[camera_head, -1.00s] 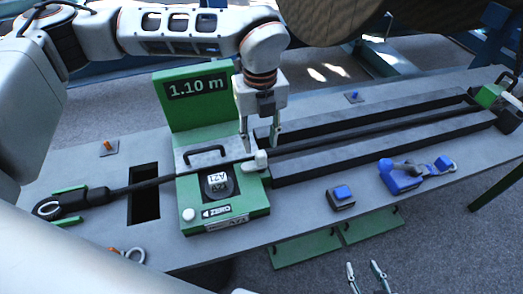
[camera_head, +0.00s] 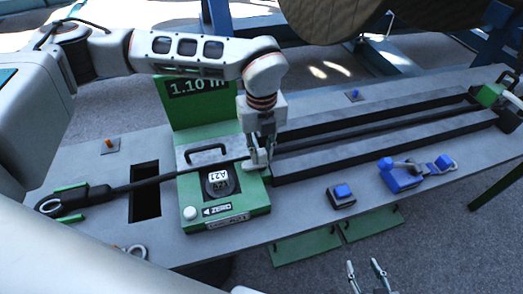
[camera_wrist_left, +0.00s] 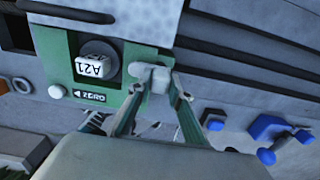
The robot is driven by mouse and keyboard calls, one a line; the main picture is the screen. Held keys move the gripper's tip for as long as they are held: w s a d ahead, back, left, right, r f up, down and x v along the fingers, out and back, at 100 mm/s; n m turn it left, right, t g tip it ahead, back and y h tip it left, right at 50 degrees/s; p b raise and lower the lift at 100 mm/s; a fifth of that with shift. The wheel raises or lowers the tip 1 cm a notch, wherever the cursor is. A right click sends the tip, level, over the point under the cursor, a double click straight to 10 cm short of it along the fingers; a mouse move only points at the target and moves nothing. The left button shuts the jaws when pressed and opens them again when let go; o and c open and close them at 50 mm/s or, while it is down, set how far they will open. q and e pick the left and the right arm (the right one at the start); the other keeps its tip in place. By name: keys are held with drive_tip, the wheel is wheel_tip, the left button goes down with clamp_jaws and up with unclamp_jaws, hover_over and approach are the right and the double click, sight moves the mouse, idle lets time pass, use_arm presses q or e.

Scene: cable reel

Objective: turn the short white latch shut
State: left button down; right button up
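The short white latch (camera_head: 252,163) sits at the right edge of the green measuring unit (camera_head: 248,206), beside the black cable (camera_head: 147,183). My left gripper (camera_head: 262,162) is down at the latch, one finger on either side. In the left wrist view the latch (camera_wrist_left: 156,76) fills the gap between the left gripper's fingertips (camera_wrist_left: 156,88), which appear to touch it. The fingers partly hide the latch in the head view. My right gripper (camera_head: 366,276) is open and empty at the bottom edge, away from the bench.
A green 1.10 m display panel (camera_head: 190,112) stands behind the unit. A black handle (camera_head: 205,153) and a round dial marked A21 (camera_head: 219,182) are left of the latch. A blue-topped block (camera_head: 342,194) and a blue tool (camera_head: 402,177) lie to the right.

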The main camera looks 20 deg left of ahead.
use_arm(q)
drive_tip(key=shift+m, duration=0.4)
drive_tip(key=m, duration=0.4)
drive_tip(key=shift+b, duration=0.3)
drive_tip(key=m, duration=0.9)
drive_tip(key=shift+m, duration=2)
drive_tip(key=c, duration=1.8)
unclamp_jaws()
drive_tip(key=shift+c, duration=0.2)
